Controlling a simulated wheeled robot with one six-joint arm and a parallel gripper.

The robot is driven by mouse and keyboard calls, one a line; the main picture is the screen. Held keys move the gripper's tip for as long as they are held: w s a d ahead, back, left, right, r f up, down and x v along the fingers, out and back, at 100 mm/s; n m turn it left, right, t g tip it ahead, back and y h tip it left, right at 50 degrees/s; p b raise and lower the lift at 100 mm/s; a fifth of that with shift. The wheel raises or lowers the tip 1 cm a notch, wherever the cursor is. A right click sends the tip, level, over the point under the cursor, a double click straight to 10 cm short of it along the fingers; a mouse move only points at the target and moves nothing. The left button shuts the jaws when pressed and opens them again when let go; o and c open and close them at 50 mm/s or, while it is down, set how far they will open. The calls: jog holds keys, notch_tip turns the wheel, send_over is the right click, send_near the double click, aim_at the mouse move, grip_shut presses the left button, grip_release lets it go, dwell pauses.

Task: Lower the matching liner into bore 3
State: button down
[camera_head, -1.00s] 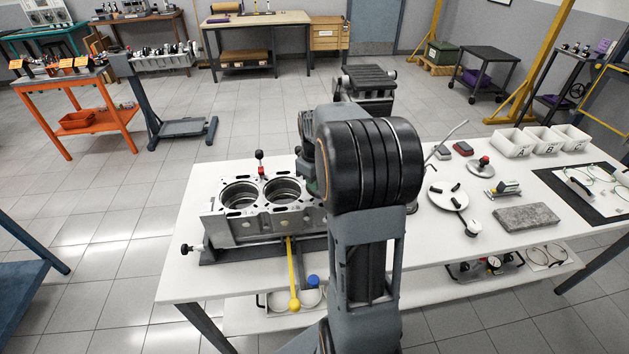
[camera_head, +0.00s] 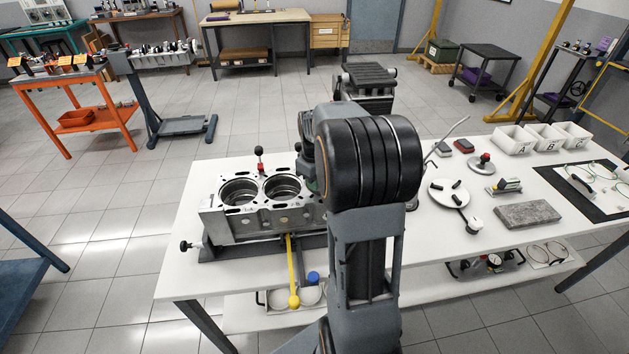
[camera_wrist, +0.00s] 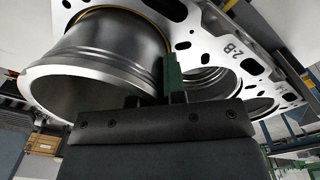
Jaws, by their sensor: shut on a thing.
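The liner (camera_wrist: 100,65) is a bright metal cylinder with a wide flange, at the left of the wrist view. My gripper (camera_wrist: 156,92) is shut on its rim, with one green-padded finger showing beside the wall. The liner's far end meets the deck at an orange-edged bore; how deep it sits I cannot tell. The engine block (camera_wrist: 238,52), marked 2-B, has further open bores to the right in that view. In the head view, the block (camera_head: 265,220) shows two open bores at the left; my arm hides its right end, my gripper and the liner.
The block stands on the white bench (camera_head: 400,255). A white round plate (camera_head: 449,193), a grey slab (camera_head: 527,214) and white bins (camera_head: 512,140) are to the right.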

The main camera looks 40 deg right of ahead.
jog(key=shift+f+b, duration=0.4)
jog(key=shift+f, duration=0.25)
jog(key=c, duration=1.1)
grip_release()
jog(key=shift+r, duration=0.1)
